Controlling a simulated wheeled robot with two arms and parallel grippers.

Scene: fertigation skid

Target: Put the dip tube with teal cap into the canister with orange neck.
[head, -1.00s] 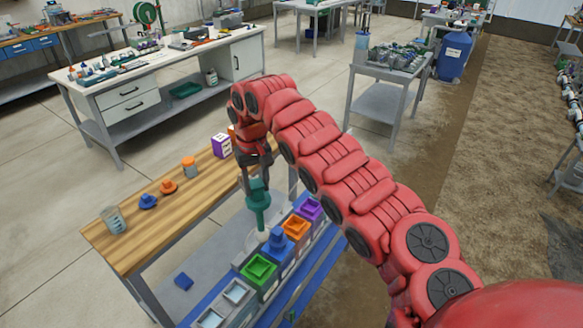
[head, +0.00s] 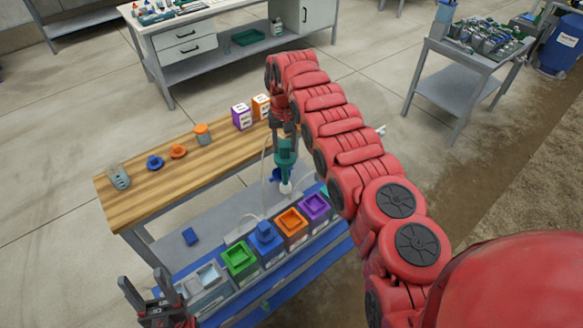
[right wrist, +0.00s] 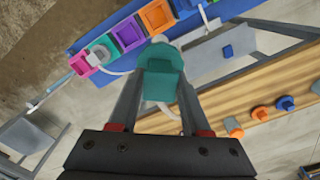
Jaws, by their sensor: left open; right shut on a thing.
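The dip tube with teal cap (head: 286,158) is held upright by its cap in my right gripper (head: 284,132), above the area behind the canister row. In the right wrist view the teal cap (right wrist: 160,80) sits between the fingers, and a pale hose curves from it. The canister with orange neck (head: 291,223) stands in the row between the blue-topped and purple-necked ones; its square opening looks empty. It also shows in the right wrist view (right wrist: 156,16), beyond the cap. My left gripper (head: 148,282) is open and empty at lower left.
The row also holds canisters with green (head: 239,258) and purple (head: 314,206) necks and a blue-capped one (head: 266,238). A wooden bench (head: 160,195) behind carries a jar, caps and small boxes. A blue block (head: 190,236) lies on the grey shelf.

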